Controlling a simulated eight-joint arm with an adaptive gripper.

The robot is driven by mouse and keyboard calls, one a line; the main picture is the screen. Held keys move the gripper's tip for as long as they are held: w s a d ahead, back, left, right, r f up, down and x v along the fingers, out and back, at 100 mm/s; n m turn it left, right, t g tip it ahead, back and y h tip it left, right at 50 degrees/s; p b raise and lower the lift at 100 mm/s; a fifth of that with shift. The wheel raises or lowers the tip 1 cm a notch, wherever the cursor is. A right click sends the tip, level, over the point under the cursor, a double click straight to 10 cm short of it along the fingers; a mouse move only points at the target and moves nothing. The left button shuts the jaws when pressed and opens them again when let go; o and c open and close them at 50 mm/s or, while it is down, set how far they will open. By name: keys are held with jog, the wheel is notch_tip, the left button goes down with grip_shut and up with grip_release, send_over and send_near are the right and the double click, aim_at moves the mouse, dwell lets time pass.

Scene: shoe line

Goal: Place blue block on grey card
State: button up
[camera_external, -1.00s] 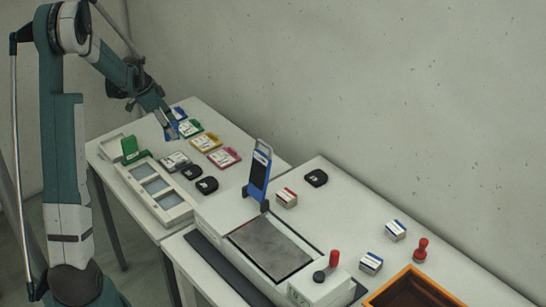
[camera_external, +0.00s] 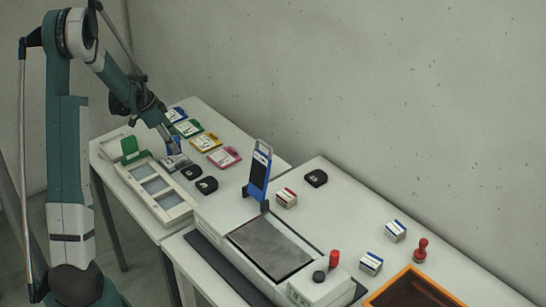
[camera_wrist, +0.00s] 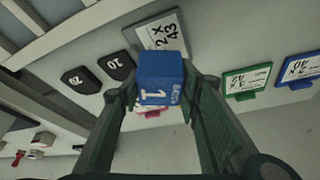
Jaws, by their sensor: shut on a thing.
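The blue block (camera_wrist: 160,72) is between my gripper's fingers and shows white print. My gripper (camera_wrist: 162,98) is shut on it. In the wrist view the grey card (camera_wrist: 146,28), with a white label and dark handwriting, lies just beyond the block, partly behind it. In the external view my gripper (camera_external: 171,150) is low over the left table, at the grey card (camera_external: 176,164), and covers part of it. Whether the block touches the card cannot be told.
Green (camera_external: 187,128), yellow (camera_external: 206,142) and pink (camera_external: 224,157) cards lie behind the grey one, with a blue card (camera_external: 176,115) farther back. Two black pieces (camera_external: 191,173) (camera_external: 207,185) sit in front. A compartment tray (camera_external: 153,186) and a green piece (camera_external: 130,147) stand to the left.

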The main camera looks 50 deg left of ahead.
jog(key=shift+f, duration=1.05)
jog(key=shift+f+b, duration=0.4)
jog(key=shift+f, duration=0.05)
jog(key=o, duration=0.9)
jog(key=shift+r, duration=0.15)
jog(key=shift+r+p, duration=0.35)
jog(key=shift+p, duration=0.05)
jog(key=p+v, duration=0.1)
jog(key=v, duration=1.1)
